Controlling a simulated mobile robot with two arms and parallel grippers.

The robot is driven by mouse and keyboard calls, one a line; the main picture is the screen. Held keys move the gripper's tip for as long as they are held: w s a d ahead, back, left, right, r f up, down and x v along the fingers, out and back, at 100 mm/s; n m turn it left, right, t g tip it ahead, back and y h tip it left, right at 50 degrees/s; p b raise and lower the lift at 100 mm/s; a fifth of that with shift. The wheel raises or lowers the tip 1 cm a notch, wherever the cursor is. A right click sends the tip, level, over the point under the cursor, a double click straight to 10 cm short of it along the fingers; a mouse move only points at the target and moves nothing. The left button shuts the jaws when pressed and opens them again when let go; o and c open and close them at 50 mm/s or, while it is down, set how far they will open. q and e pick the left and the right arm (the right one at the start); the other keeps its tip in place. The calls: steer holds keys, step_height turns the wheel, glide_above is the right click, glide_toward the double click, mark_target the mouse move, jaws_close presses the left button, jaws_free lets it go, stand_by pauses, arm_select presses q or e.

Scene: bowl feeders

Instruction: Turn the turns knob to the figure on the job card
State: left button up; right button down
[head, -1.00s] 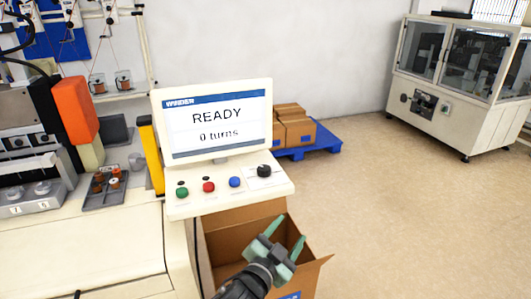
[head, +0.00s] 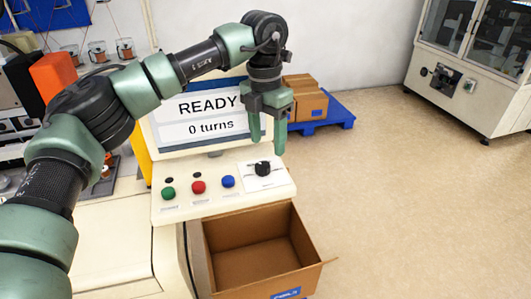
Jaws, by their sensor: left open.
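The black turns knob (head: 263,169) sits at the right end of the cream control panel (head: 190,212), on a white label. Its setting is too small to read. The screen (head: 176,137) above the panel reads "READY" and "0 turns". My left gripper (head: 267,147) is open and empty, fingers pointing down, in front of the screen's right edge. In the picture its fingertips are just above the knob, apart from it. I cannot make out a job card. My right gripper is not in view.
Green (head: 168,193), red (head: 198,187) and blue (head: 228,181) buttons lie left of the knob. An open, empty cardboard box (head: 255,250) stands below the panel. Closed boxes (head: 305,102) sit on a blue pallet (head: 338,112) behind. The floor at right is clear.

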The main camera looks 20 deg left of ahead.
mark_target(263, 165)
arm_select(q)
steer(key=shift+a+r, duration=0.3)
steer(key=shift+a, duration=0.3)
steer(key=shift+s+f+p, duration=0.1)
steer(key=shift+f+p, duration=0.2)
step_height(263, 165, down, 5)
steer(key=shift+f+p, duration=0.15)
steer(key=shift+p, duration=0.85)
steer(key=shift+f, duration=0.75)
jaws_close()
